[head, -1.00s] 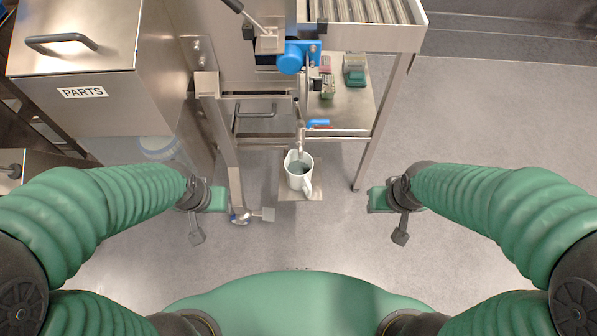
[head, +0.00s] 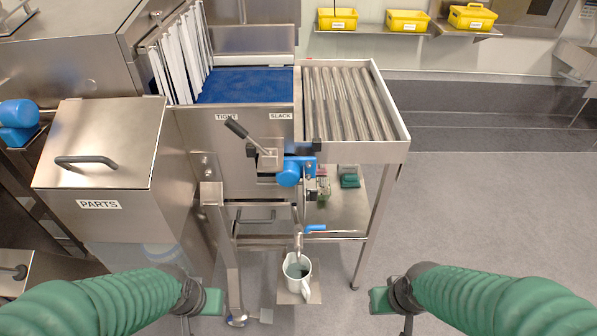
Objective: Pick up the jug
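A white jug (head: 292,277) stands upright on a small metal plate (head: 313,293) under a tap (head: 299,241), low in the middle of the head view. Its handle is on the side toward me, and its open top shows a dark inside. My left gripper (head: 212,302) is to the left of the jug, apart from it. My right gripper (head: 379,300) is to the right of the jug, also apart from it. Both point inward with nothing seen in them; the lower fingers are cut off by the frame's bottom edge.
A steel conveyor with a blue belt (head: 245,86) and rollers (head: 350,103) stands behind the jug. A steel bin marked PARTS (head: 95,180) is on the left. A blue valve handle (head: 315,228) is just above the jug. Open floor (head: 470,215) lies to the right.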

